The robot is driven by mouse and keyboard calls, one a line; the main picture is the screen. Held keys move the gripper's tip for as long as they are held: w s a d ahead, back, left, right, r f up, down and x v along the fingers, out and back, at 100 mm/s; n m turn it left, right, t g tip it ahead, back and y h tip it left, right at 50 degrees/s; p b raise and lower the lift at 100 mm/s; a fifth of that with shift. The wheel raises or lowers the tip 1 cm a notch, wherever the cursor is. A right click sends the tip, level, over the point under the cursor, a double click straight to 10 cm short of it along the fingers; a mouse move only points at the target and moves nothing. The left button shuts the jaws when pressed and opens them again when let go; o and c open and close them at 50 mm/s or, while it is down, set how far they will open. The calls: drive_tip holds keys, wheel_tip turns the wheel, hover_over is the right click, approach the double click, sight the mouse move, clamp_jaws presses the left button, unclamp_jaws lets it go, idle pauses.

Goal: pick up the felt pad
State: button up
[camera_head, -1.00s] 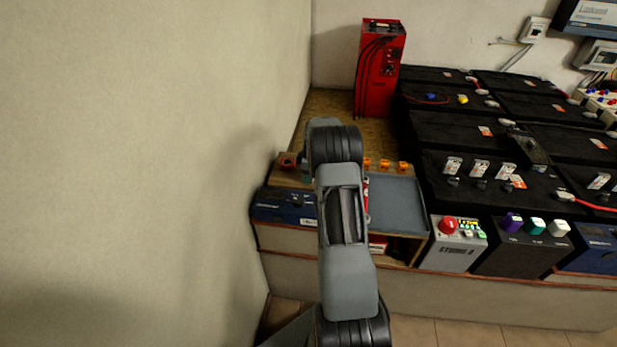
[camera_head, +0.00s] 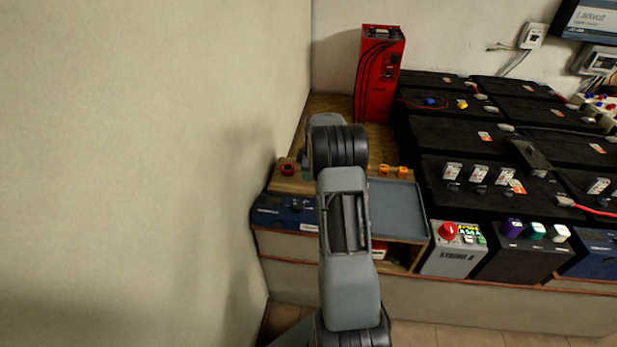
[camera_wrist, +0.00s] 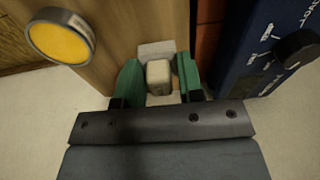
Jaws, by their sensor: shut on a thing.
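In the wrist view my gripper (camera_wrist: 158,82) has green fingers on both sides of a small pale beige block with rounded edges, which looks like the felt pad (camera_wrist: 158,75). The fingers are shut on it. A paler piece shows just behind the pad; I cannot tell whether it is part of it. In the head view my arm hides the pad and most of the gripper, above the wooden shelf unit at the left end of the bench.
A blue device (camera_wrist: 262,45) with a dark knob stands close right of the fingers, and a yellow round button (camera_wrist: 60,42) is at left. A grey tray (camera_head: 397,212), orange clips (camera_head: 402,172), a red charger (camera_head: 379,75) and black batteries (camera_head: 460,130) lie to the right. A wall is at left.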

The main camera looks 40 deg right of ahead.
drive_tip(key=s+a+r, duration=0.4)
drive_tip(key=s+r, duration=0.4)
drive_tip(key=s, duration=0.4)
drive_tip(key=shift+s+r, duration=0.25)
drive_tip(key=shift+r, duration=0.1)
drive_tip(key=o, duration=0.3)
drive_tip(key=shift+c, duration=1.2)
